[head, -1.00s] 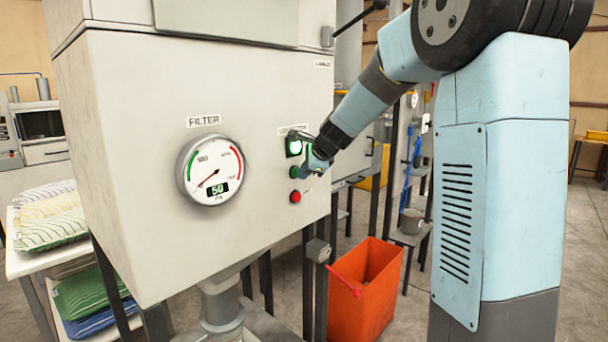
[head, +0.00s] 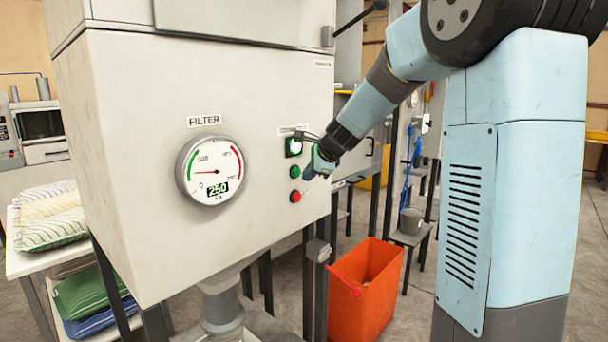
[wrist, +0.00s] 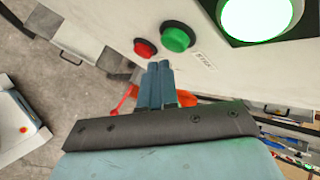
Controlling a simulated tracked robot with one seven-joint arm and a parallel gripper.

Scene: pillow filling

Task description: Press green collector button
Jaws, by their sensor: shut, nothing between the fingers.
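The green button (head: 295,172) sits on the front of the white filter cabinet, above a red button (head: 296,197) and below a lit green lamp (head: 294,147). In the wrist view the green button (wrist: 178,37) shows just beyond my fingertips, with the red button (wrist: 145,48) to its left and the bright lamp (wrist: 257,15) at upper right. My gripper (wrist: 160,66) is shut and empty, its fingers together. In the head view my gripper (head: 308,174) is just right of the green button, with a small gap.
An orange bin (head: 365,290) stands on the floor below right of the cabinet (head: 130,200). A table at left holds striped pillows (head: 50,218), with more folded ones below. A grey cup (head: 411,220) stands on a small stand behind.

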